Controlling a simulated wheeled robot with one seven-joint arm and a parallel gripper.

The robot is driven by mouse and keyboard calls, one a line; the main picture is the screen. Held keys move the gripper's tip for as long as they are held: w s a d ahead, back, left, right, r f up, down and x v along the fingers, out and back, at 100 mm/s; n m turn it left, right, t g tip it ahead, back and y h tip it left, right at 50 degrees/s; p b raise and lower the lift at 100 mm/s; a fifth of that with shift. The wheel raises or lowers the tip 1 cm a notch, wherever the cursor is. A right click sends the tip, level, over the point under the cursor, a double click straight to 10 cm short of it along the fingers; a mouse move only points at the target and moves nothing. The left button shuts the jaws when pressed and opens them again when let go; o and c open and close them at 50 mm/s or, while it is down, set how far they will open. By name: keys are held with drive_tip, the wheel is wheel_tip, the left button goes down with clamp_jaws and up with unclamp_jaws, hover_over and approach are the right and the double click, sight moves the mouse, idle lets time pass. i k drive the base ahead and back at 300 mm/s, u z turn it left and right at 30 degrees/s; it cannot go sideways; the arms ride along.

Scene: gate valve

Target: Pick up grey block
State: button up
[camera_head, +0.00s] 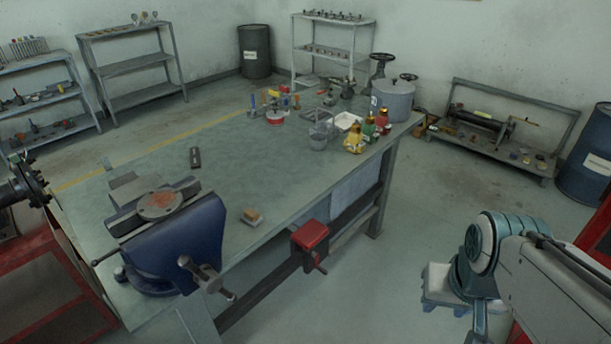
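A small dark grey block (195,157) lies flat on the green-grey workbench top (215,185), behind and to the right of the blue vise (180,245). It looks oblong, with bare bench around it. A lighter grey blocky shape (134,188) sits right behind the vise jaws; I cannot tell if it is a loose block or part of the vise. My arm, with teal joints and pale links, shows at the lower right, off the bench and well apart from both. Its gripper fingers are not visible.
Bottles (354,140), a grey wire-handled container (320,134) and a large pot (393,100) crowd the bench's far end. A red clamp-like part (310,235) sticks out from the front edge. The bench's middle is clear.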

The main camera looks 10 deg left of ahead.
sight(250, 216)
drive_tip(key=u, duration=0.1)
drive_tip(key=i, duration=0.85)
drive_tip(key=u, duration=0.85)
drive_tip(key=i, duration=0.55)
drive_tip(key=u, duration=0.5)
